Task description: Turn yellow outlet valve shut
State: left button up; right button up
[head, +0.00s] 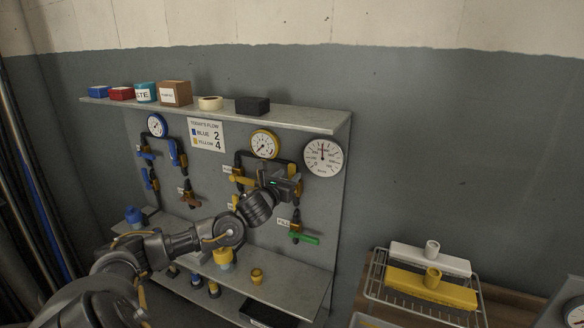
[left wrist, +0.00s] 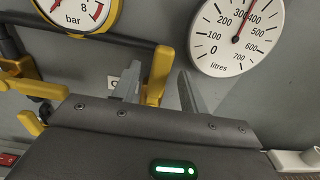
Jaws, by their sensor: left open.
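The yellow outlet valve's upright lever (left wrist: 158,75) shows in the left wrist view, below and between the two dials. My left gripper (left wrist: 160,88) is open, with one finger on each side of the lever in this picture. I cannot tell whether either finger touches it. In the head view my left gripper (head: 291,182) is at the right side of the yellow pipework, below the yellow gauge (head: 264,144), and hides most of the outlet valve. My right gripper is not in view.
A round litres dial (head: 323,157) is right of the gripper. Another yellow handle (head: 243,180) sits to its left, and a green-handled valve (head: 305,238) is below. A shelf (head: 300,117) with boxes runs above. A wire rack (head: 380,292) stands at right.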

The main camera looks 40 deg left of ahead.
aim_at(290, 174)
pick_arm(q)
jog(key=shift+p+x, duration=0.4)
jog(key=shift+x, duration=1.3)
grip_shut()
